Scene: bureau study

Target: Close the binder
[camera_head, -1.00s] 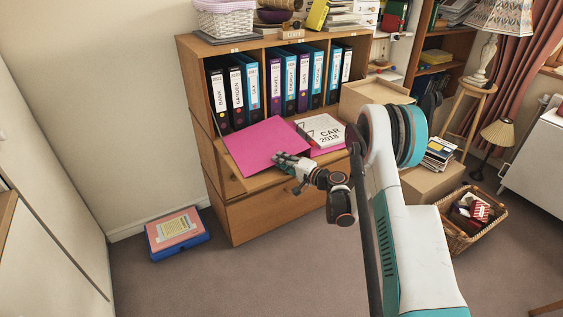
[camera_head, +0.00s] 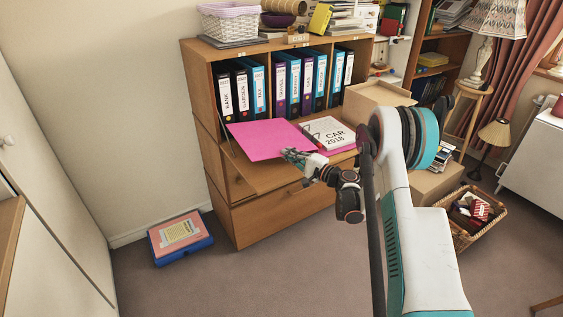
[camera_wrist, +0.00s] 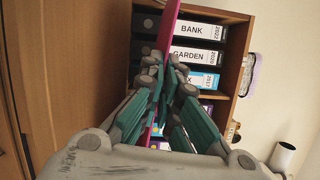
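The pink binder lies open on the cabinet's fold-down shelf. Its pink cover (camera_head: 265,138) is spread to the left and tilted up a little from the shelf. Its pages, marked CAR 2018 (camera_head: 328,133), lie flat on the right. My gripper (camera_head: 288,152) is at the cover's near edge. In the wrist view my gripper (camera_wrist: 166,68) has its fingers on both sides of the pink cover (camera_wrist: 170,22), seen edge-on, and the tips look closed on it. The pages are hidden in the wrist view.
Several upright binders (camera_head: 280,84) stand in the compartment behind. A cardboard box (camera_head: 372,97) is right of the pages. A wicker basket (camera_head: 462,236) stands at right. The floor in front is clear.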

